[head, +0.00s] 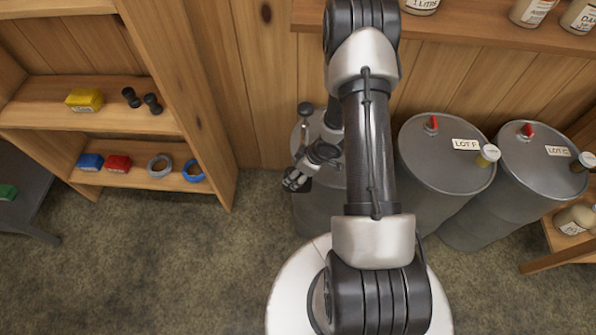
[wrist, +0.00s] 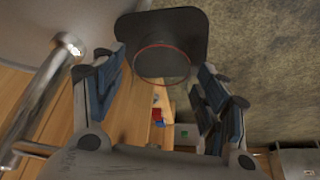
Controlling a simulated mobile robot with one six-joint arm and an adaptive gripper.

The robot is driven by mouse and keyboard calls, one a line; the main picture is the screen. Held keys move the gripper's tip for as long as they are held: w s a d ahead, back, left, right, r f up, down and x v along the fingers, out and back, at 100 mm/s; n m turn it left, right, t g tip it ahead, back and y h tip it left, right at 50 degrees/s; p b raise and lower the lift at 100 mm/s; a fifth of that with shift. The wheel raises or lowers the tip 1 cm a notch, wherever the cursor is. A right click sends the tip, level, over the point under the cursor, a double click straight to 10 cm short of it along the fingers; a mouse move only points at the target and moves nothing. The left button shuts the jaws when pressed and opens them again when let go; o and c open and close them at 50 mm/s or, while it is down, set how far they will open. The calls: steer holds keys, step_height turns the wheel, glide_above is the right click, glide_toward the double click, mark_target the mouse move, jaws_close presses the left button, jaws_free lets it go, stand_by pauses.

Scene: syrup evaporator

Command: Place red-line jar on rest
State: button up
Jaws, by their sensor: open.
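In the wrist view, a dark round jar shape (wrist: 162,66) with a thin red line along its upper edge shows between and just beyond the fingertips. It lies against a dark plate with rounded corners (wrist: 190,22), which looks like the rest. The jar appears to be on the plate, but I cannot tell whether it bears fully on it. My gripper (wrist: 162,82) is open, with a finger on each side of the jar and gaps showing. In the head view my gripper (head: 296,180) is small, beside the left drum, and a dark patch there hides details.
A metal pipe with a handle (wrist: 48,95) runs close left of my gripper in the wrist view. Drums labelled LOT F (head: 440,160) and LOT C (head: 540,165) stand right of my arm. A wooden shelf (head: 50,115) with small items stands left. Floor between is clear.

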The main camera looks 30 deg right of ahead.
steer(key=shift+r, duration=0.25)
steer(key=d+r+m+h+p, duration=0.1)
steer(key=d+r+h+p, duration=0.15)
steer(key=r, duration=1.05)
steer(key=d+r+m+h+p, duration=0.15)
steer(key=d+r+p, duration=0.25)
steer(key=r, duration=0.8)
step_height(320, 180, up, 13)
steer(key=s+a+m+t+h, duration=0.1)
steer(key=s+a+m+h, duration=0.1)
steer(key=s+a, duration=0.1)
steer(key=s+a+r+m+y, duration=0.1)
steer(key=s+a+r, duration=0.4)
steer(key=s+a, duration=0.3)
steer(key=s+a+r+m+y, duration=0.1)
steer(key=s+a+r, duration=0.3)
steer(key=s+a, duration=0.4)
steer(key=shift+s+r+y, duration=0.35)
steer(key=shift+y, duration=0.45)
